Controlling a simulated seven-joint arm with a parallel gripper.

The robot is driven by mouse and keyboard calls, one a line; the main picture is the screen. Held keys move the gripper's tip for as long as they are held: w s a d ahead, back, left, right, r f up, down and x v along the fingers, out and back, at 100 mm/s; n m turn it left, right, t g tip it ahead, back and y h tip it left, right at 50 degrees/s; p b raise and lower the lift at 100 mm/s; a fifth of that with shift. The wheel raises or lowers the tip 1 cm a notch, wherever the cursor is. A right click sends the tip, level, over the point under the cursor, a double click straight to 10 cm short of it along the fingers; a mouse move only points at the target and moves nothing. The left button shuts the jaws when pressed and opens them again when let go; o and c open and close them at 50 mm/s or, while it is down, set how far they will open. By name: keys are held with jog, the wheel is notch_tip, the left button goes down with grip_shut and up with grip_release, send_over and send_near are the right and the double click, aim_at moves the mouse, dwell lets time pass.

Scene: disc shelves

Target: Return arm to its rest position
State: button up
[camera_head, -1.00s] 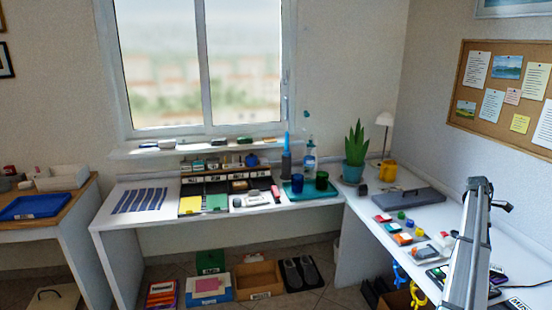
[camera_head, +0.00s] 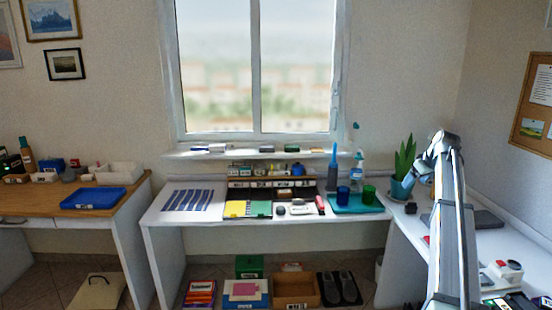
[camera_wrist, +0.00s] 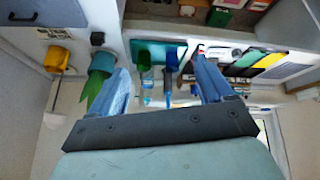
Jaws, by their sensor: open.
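My arm (camera_head: 450,220) rises at the right of the head view, over the right-hand desk. My gripper (camera_wrist: 160,66) shows in the wrist view with its two bluish fingers spread well apart. I see nothing held between them. Its fingers cannot be made out clearly in the head view. The wrist picture is upside down, with the desk and its items beyond the fingers.
A potted plant (camera_head: 404,160) stands in the corner beside my arm. The white desk (camera_head: 160,214) under the window holds a teal tray (camera_head: 350,208) with cups. A blue tray (camera_head: 94,198) lies on the left wooden table. Floor boxes include a brown one (camera_head: 297,290).

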jog(key=s+a+f+m+g+y, duration=0.1)
jog(key=a+f, duration=0.6)
jog(key=f, duration=0.3)
jog(key=s+a+f+m+g+y, duration=0.1)
jog(key=a+f, duration=0.6)
jog(key=f, duration=0.2)
jog(key=s+a+f+g, duration=0.1)
jog(key=s+a+f, duration=0.4)
jog(key=f, duration=0.5)
jog(key=s+a+f+g, duration=0.2)
jog(key=s+a+f, duration=0.3)
jog(key=f, duration=0.5)
jog(key=s+a+f+g, duration=0.1)
jog(key=s+a+f, duration=0.4)
jog(key=f, duration=0.4)
jog(key=s+a+f+m+g+h, duration=0.1)
jog(key=s+a+f+g, duration=0.15)
jog(key=s+f, duration=0.6)
jog(key=s+a+f+g, duration=0.1)
jog(key=s+a+f, duration=0.4)
jog(key=s, duration=0.7)
jog(key=s+a+f+g, duration=0.1)
jog(key=s+f, duration=0.2)
jog(key=s, duration=1)
jog(key=s+a+f+g+h, duration=0.1)
jog(key=s+f+g, duration=0.1)
jog(key=s, duration=1.1)
jog(key=shift+s+a+f+h, duration=0.3)
jog(key=shift+s+f, duration=0.05)
jog(key=shift+f, duration=0.2)
